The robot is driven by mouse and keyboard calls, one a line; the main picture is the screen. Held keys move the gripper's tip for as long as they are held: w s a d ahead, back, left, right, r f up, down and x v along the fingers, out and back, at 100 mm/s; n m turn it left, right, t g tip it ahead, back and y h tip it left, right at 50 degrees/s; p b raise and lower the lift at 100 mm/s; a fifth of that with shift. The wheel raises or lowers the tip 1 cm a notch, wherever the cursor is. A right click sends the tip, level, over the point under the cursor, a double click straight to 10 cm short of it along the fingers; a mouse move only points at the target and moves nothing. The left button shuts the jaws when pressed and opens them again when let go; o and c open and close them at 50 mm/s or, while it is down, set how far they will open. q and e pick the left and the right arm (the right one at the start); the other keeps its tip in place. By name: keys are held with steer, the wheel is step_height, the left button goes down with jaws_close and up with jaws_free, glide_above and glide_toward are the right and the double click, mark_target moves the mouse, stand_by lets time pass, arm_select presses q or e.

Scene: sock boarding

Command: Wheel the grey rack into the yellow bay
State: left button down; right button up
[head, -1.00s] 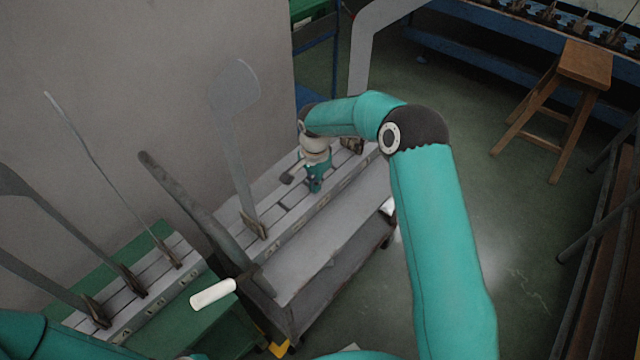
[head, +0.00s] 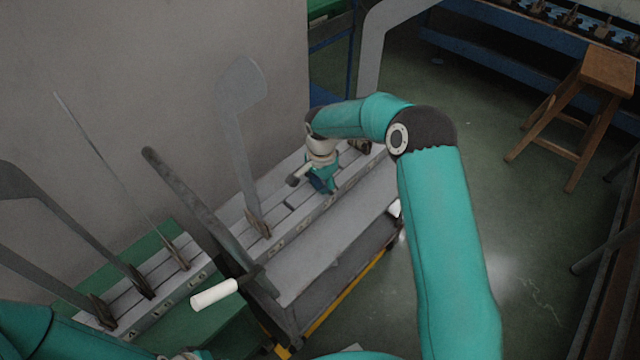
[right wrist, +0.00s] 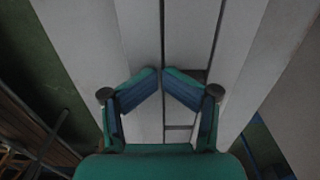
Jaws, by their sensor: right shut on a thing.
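The grey rack (head: 325,250) stands along the wall, with a slatted top, a lower side shelf and a tall dark post at its near end. A white handle (head: 214,294) sticks out from near that post. The yellow bay marking (head: 345,292) shows as a floor line along the rack's right side, with its near corner by the rack's foot; the rest is hidden under the rack. My right gripper (head: 322,186) is down at the slatted top. In the right wrist view its fingertips (right wrist: 161,71) come together over the pale slats, and I take it as shut on the rack. My left gripper is out of frame.
A green bench with a similar slatted top (head: 178,275) and thin upright boards stands at the near left. The wall (head: 150,90) is close behind. A wooden stool (head: 606,72) and blue bench (head: 480,50) are at the back right. The floor right of the rack is clear.

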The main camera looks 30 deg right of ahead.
steer(key=shift+s+r, duration=0.1)
stand_by(0.4)
steer(key=shift+r, duration=0.2)
step_height(320, 180, up, 11)
steer(key=shift+r, duration=0.15)
stand_by(0.3)
